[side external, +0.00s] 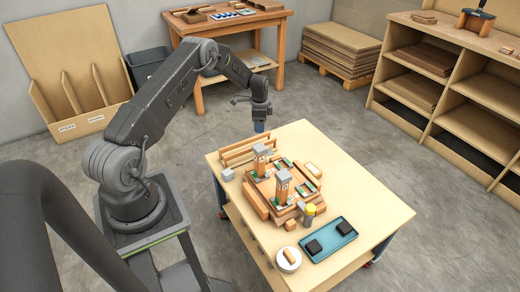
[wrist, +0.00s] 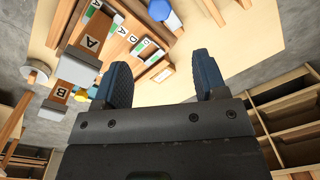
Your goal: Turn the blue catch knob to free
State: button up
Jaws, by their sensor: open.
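In the wrist view a rounded blue part, which looks like the blue catch knob (wrist: 163,12), shows at the top edge beside the wooden fixture, partly cut off by the frame. Its turned position cannot be told, and I cannot pick it out in the side view. The wooden fixture (side external: 258,203) sits on the table with two grey-capped posts, A (wrist: 92,42) and B (wrist: 60,92). My gripper (side external: 260,127) hangs above the table's back edge, apart from the fixture. In the wrist view its two blue fingers (wrist: 158,75) are spread with nothing between them.
A slatted wooden rack (side external: 250,148) stands behind the fixture. A yellow-topped part (side external: 310,209) is at its front right. A blue tray (side external: 329,240) with two dark blocks and a round white container (side external: 288,260) are at the front. The table's right side (side external: 365,195) is clear.

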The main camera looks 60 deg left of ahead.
jog(key=f, duration=1.4)
jog(key=shift+w+a+f, duration=0.15)
jog(key=shift+a, duration=0.05)
